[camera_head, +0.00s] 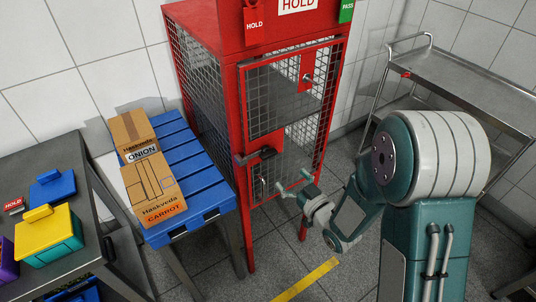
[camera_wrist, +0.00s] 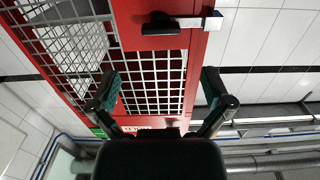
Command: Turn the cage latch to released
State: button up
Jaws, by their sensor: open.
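The red cage (camera_head: 228,150) with wire mesh stands in the middle of the head view, its door shut. A latch (camera_head: 262,154) with a dark body and a bar sticks out level at the door's left edge. In the wrist view the latch (camera_wrist: 160,25) shows at the top, with a pale metal bar to its right. My gripper (camera_head: 291,183) is in front of the door, a little below and right of the latch. In the wrist view my gripper (camera_wrist: 161,80) is open, with nothing between its fingers. The latch lies beyond the fingertips, apart from them.
A blue slatted stand (camera_head: 185,165) with cartons (camera_head: 146,170) is left of the cage. A grey table (camera_head: 85,235) with coloured boxes is at far left. A metal trolley (camera_head: 465,85) stands at right. A small metal fitting (camera_head: 307,78) is higher on the door.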

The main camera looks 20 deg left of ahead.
aim_at(269, 153)
jog(key=x, duration=0.9)
jog(key=shift+w+a, duration=0.1)
jog(key=shift+a, duration=0.2)
jog(key=shift+w+a, duration=0.3)
jog(key=shift+w, duration=0.1)
jog(key=c, duration=1.2)
